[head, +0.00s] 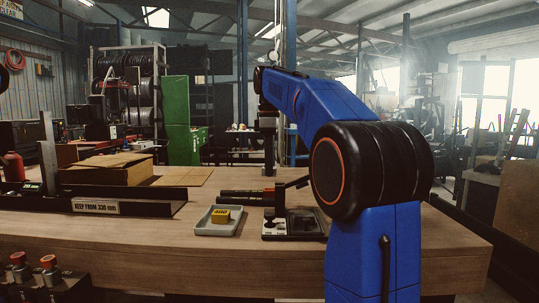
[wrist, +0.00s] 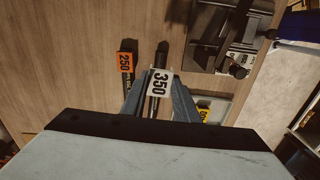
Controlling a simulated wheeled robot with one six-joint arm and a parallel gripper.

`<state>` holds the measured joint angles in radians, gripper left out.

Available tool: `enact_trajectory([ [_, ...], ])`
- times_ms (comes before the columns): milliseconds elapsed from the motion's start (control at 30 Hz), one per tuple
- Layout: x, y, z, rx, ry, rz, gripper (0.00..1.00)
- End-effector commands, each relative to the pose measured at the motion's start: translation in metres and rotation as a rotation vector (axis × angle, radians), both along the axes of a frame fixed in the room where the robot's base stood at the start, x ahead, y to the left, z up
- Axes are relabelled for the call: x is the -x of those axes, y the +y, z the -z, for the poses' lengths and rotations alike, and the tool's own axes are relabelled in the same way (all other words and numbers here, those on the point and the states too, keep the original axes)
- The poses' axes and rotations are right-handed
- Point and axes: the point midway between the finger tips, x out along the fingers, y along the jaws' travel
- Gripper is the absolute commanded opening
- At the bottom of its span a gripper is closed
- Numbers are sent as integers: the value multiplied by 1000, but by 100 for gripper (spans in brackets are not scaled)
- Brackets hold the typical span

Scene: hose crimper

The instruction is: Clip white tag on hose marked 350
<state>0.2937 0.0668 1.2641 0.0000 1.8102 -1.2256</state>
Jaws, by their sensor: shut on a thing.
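My gripper (wrist: 159,88) is shut on the white tag (wrist: 160,83), marked 350 in black, with one finger on each side of it. A black hose (wrist: 161,54) runs under the white tag, in line with it. I cannot tell whether the tag touches the hose or is above it. An orange tag (wrist: 125,62) marked 250 is at the end of another dark hose (wrist: 128,86) to the left. In the head view, dark hoses (head: 248,196) lie on the bench below my gripper (head: 269,170); the white tag does not show there.
A grey tray (head: 215,229) holds a yellow tag (head: 221,215), left of a dark device with a lever (head: 290,228). A black rail with a sign (head: 96,207) and a cardboard box (head: 105,172) are at the left.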

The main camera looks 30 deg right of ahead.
Motion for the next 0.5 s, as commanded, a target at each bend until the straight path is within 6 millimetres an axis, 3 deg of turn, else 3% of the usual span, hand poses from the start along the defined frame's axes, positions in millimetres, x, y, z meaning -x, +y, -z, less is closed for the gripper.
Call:
enact_trajectory([
  [500, 1, 0, 35, 0, 1, 0, 3],
])
